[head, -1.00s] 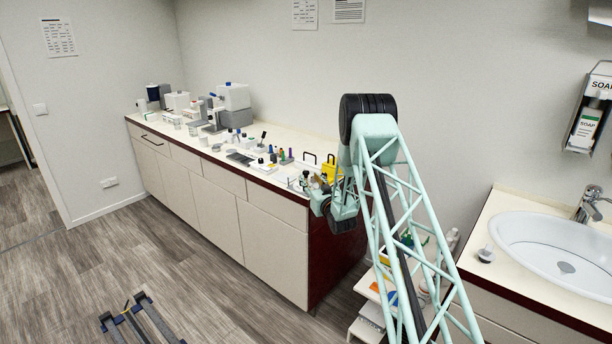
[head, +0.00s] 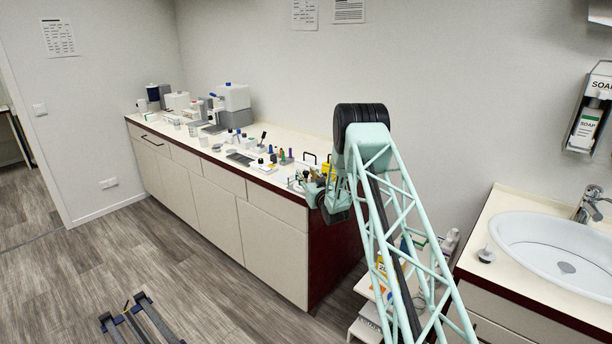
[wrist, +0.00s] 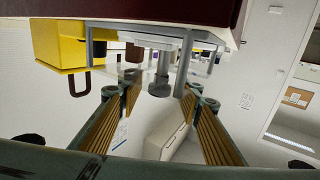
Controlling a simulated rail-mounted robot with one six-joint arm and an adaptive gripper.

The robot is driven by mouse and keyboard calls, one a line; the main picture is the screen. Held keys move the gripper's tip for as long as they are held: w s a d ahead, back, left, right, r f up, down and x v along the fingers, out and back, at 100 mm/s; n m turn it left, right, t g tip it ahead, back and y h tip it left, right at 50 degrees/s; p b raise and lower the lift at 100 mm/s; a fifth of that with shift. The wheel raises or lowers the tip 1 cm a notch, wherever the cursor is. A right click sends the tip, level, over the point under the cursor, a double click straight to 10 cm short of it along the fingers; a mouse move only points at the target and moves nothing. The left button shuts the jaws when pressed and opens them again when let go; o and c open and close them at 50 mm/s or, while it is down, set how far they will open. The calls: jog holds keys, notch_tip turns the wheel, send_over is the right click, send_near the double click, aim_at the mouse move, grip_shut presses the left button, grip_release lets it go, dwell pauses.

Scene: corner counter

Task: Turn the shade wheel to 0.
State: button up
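My gripper (wrist: 162,83) is open in the wrist view, with its ribbed brown pads apart and nothing held between them. A grey round knob-like part (wrist: 159,87) on a grey stand shows between and beyond the fingertips; I cannot tell whether it is the shade wheel, and no number on it is readable. No contact with it is visible. In the head view my gripper is at the near right end of the long counter (head: 215,163), largely hidden by my own wrist. The shade wheel cannot be made out there.
A yellow box (wrist: 58,45) is beside the left finger in the wrist view. The counter's dark red edge (wrist: 130,10) crosses the top of that view, close to the gripper. Small bottles (head: 282,154) and white devices (head: 233,96) stand along the counter. A sink (head: 560,245) is at right.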

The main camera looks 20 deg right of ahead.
jog(key=c, duration=0.9)
jog(key=shift+o, duration=0.2)
jog(key=shift+d+r+n+y+b, duration=0.1)
jog(key=shift+n+y+b, duration=0.3)
jog(key=shift+y+b, duration=0.15)
jog(key=shift+r+n+y+b, duration=0.1)
jog(key=shift+n+y+b, duration=0.95)
jog(key=shift+y, duration=0.9)
jog(key=o, duration=0.9)
jog(key=shift+s+d, duration=0.3)
jog(key=shift+s, duration=1.65)
jog(key=shift+s+d, duration=0.3)
jog(key=shift+s, duration=1.7)
jog(key=shift+s+d, duration=0.3)
jog(key=shift+s, duration=1.65)
